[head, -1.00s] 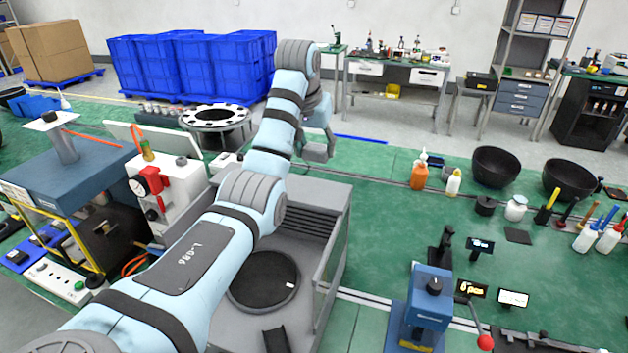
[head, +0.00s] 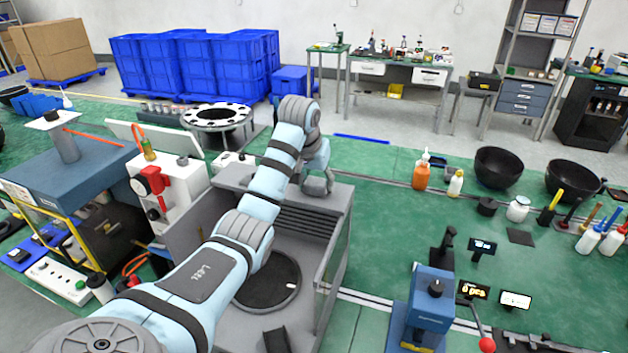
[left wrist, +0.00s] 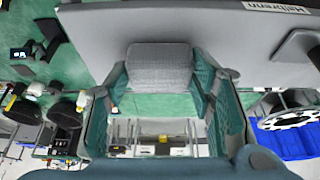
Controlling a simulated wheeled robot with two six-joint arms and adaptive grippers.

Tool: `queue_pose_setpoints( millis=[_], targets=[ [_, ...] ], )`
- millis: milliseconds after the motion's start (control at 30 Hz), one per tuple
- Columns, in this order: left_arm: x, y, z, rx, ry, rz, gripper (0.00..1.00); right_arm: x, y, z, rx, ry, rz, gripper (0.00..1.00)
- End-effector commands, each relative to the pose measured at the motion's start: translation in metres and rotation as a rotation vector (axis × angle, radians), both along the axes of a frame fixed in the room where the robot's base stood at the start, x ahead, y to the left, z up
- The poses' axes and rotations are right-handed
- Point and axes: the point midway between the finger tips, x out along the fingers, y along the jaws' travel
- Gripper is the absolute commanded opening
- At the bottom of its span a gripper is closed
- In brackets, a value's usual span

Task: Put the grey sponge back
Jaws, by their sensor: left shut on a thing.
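The grey sponge (left wrist: 160,65) is a textured block held between the two fingers of my left gripper in the left wrist view. In the head view my left gripper (head: 317,184) hangs over the back right corner of the grey open-fronted machine (head: 335,205); I cannot make out the sponge there. The wrist view shows a broad grey panel (left wrist: 230,30) close beside the sponge; I cannot tell whether they touch. My right gripper is in neither view.
A round dark plate (head: 268,283) lies inside the machine under my arm. A red-and-white unit (head: 165,190) stands at its left. Orange bottle (head: 421,172), black bowls (head: 497,167) and a blue press (head: 432,305) stand to the right. Green bench between is mostly clear.

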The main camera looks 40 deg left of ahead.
Motion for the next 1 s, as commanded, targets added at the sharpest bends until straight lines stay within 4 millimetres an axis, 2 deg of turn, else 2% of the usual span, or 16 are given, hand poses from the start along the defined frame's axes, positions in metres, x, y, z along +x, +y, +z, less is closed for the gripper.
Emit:
queue_pose_setpoints(
  millis=[133,167,267,300,667,1000],
  targets=[
    [0.000,0.000,-0.002,0.000,0.001,-0.001,0.27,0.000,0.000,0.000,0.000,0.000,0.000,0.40],
    [0.000,0.000,-0.002,0.000,0.001,-0.001,0.51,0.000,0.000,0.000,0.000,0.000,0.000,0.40],
    [0.000,0.000,-0.002,0.000,0.001,-0.001,0.67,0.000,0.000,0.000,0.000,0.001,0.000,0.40],
    [0.000,0.000,-0.002,0.000,0.001,-0.001,0.69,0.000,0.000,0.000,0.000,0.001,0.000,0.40],
    [0.000,0.000,0.001,0.000,0.000,0.000,0.69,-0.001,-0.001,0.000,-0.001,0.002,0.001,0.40],
    [0.001,-0.012,0.033,-0.001,-0.001,-0.016,0.69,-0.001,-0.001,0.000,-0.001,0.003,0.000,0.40]
  ],
)
